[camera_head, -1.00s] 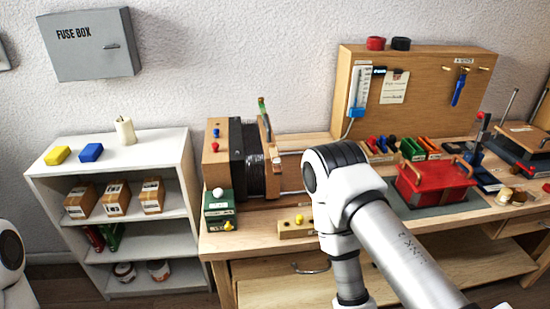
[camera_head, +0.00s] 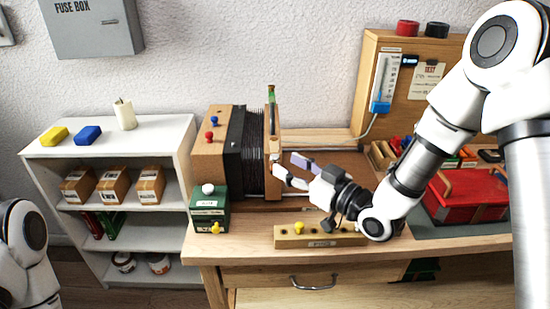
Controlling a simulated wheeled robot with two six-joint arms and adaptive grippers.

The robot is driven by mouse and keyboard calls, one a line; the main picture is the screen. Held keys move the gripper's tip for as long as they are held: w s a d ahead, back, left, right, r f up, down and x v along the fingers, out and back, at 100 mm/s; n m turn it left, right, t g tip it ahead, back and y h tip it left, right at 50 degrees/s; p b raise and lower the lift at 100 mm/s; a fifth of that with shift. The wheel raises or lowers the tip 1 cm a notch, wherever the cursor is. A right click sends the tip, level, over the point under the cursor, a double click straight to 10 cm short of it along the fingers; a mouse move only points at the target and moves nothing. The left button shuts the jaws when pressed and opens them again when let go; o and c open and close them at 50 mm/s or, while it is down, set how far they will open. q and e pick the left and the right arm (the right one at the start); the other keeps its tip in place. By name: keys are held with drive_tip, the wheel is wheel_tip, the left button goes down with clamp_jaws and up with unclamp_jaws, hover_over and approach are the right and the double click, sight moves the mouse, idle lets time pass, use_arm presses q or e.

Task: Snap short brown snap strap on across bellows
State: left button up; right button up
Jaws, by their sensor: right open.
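The black pleated bellows (camera_head: 254,152) stands on the bench between a wooden end box (camera_head: 222,128) with red and blue knobs and an upright wooden end board (camera_head: 273,125). My right gripper (camera_head: 287,168) is open, with its fingertips pointing left at the right side of the end board. I cannot tell whether the fingers touch it. No short brown snap strap can be made out; the fingers cover part of that side. At the left edge only a piece of my left arm shows, without its gripper.
A green box (camera_head: 209,215) with white and yellow knobs stands in front of the bellows. A low wooden block (camera_head: 318,236) lies below my right gripper. A red case (camera_head: 462,200) and an upright tool board (camera_head: 372,75) are to the right. A white shelf (camera_head: 180,140) stands left.

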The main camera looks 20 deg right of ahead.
sight(275, 155)
drive_tip(key=x, duration=0.3)
drive_tip(key=p+x, duration=0.1)
drive_tip(key=x, duration=0.1)
drive_tip(key=shift+w+d+f, duration=0.15)
drive_tip(key=shift+d+f, duration=0.05)
drive_tip(key=shift+d, duration=0.1)
drive_tip(key=shift+w+a+r, duration=0.1)
drive_tip(key=shift+a, duration=0.25)
drive_tip(key=shift+w+d, duration=0.1)
drive_tip(key=shift+d, duration=0.05)
drive_tip(key=shift+c, duration=0.8)
clamp_jaws()
